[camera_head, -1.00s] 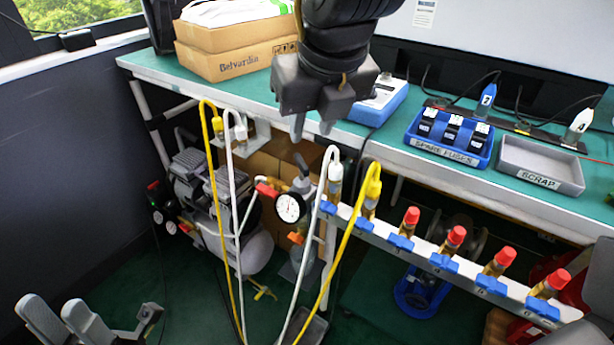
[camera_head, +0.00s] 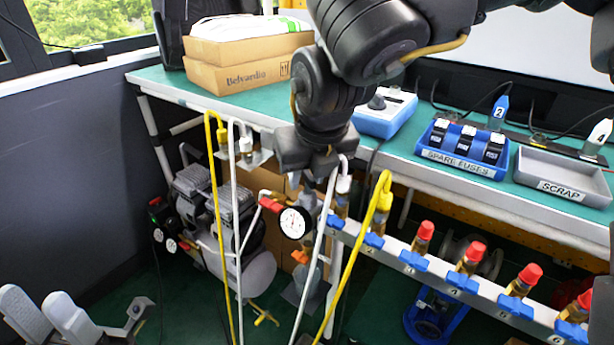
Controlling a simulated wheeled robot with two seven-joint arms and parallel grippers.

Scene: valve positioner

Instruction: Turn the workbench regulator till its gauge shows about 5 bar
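The regulator (camera_head: 309,203) stands below the bench's front edge in the head view. Its round white gauge (camera_head: 295,222) faces me; the needle is too small to read surely. A red lever (camera_head: 271,205) sits left of the gauge. My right gripper (camera_head: 311,181) points down right over the regulator's top. Its fingertips overlap the top of the regulator and the white hose, so I cannot tell whether they touch or grip it. My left gripper (camera_head: 45,318) is low at the left edge, with its pale fingers apart and empty, far from the regulator.
A white hose (camera_head: 323,240) and a yellow hose (camera_head: 356,255) hang close by the regulator. A manifold rail (camera_head: 400,255) with red-capped outlets runs right. A compressor (camera_head: 215,225) stands behind left. Boxes (camera_head: 240,75), a fuse tray (camera_head: 462,165) and a scrap tray (camera_head: 563,190) occupy the bench.

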